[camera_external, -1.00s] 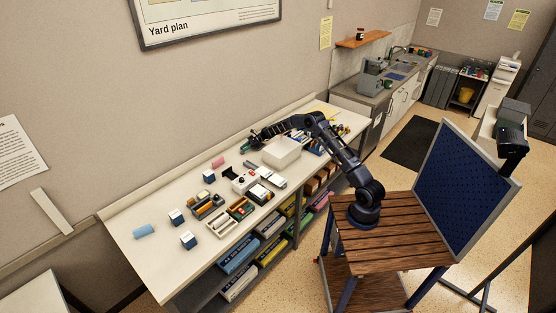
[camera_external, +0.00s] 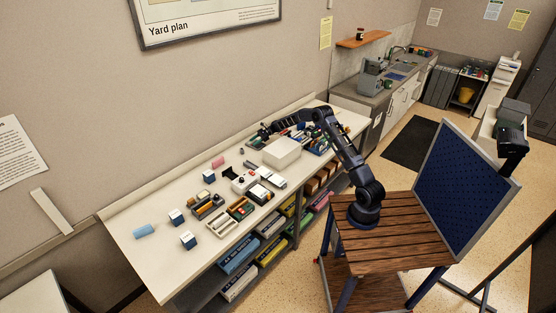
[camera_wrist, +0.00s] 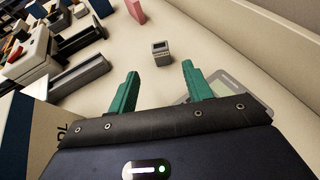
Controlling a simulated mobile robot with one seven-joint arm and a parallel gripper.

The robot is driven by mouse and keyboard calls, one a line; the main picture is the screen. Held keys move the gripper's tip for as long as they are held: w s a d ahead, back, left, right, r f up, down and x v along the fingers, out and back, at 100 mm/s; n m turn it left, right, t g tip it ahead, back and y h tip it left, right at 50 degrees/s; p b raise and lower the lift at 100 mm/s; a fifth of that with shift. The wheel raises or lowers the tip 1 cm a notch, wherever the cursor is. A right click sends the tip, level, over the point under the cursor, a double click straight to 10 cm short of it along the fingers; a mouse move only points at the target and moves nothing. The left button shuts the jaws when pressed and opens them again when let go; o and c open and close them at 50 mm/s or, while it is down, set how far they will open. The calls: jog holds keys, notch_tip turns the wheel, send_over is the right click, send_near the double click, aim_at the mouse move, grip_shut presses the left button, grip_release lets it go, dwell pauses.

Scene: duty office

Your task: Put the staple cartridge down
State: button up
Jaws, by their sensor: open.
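A small grey block with a dark face (camera_wrist: 161,53), which looks like the staple cartridge, stands on the pale bench top in the wrist view. It is ahead of my gripper (camera_wrist: 158,85), beyond the fingertips and apart from them. The two green fingers are spread wide with nothing between them.
A large white box (camera_external: 282,152) stands just in front of my gripper. A pink block (camera_wrist: 136,11) and several desk items are further along the bench. Bare bench surrounds the small block.

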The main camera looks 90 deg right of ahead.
jog(key=shift+v, duration=1.45)
jog(key=w+a+r+n+g, duration=0.15)
jog(key=a+r+n, duration=0.35)
jog(key=a, duration=0.6)
jog(key=a+r+n+g, duration=0.25)
jog(key=a+r, duration=0.45)
jog(key=a, duration=0.4)
jog(key=w+a+r+n+g, duration=0.1)
jog(key=a+r+n+g, duration=0.15)
jog(key=a+r, duration=0.6)
jog(key=s+a+r+n+g, duration=0.1)
jog(key=s+a+n, duration=0.2)
jog(key=a, duration=0.5)
jog(key=s+a+r+n, duration=0.2)
jog(key=s+a, duration=0.1)
jog(key=a, duration=0.4)
jog(key=s+a+r+n+g+h, duration=0.3)
jog(key=s+a+n, duration=0.5)
jog(key=s+a, duration=0.8)
jog(key=s+a+f+n+t+h, duration=0.1)
jog(key=s+a+n, duration=0.2)
jog(key=s, duration=0.7)
jog(key=s+a+f+n+t+h, duration=0.1)
jog(key=s+a+f+n, duration=0.1)
jog(key=s+n, duration=0.3)
jog(key=s+a, duration=0.1)
jog(key=s, duration=0.3)
jog(key=shift+s+a+f, duration=0.2)
jog(key=shift+s+f, duration=0.15)
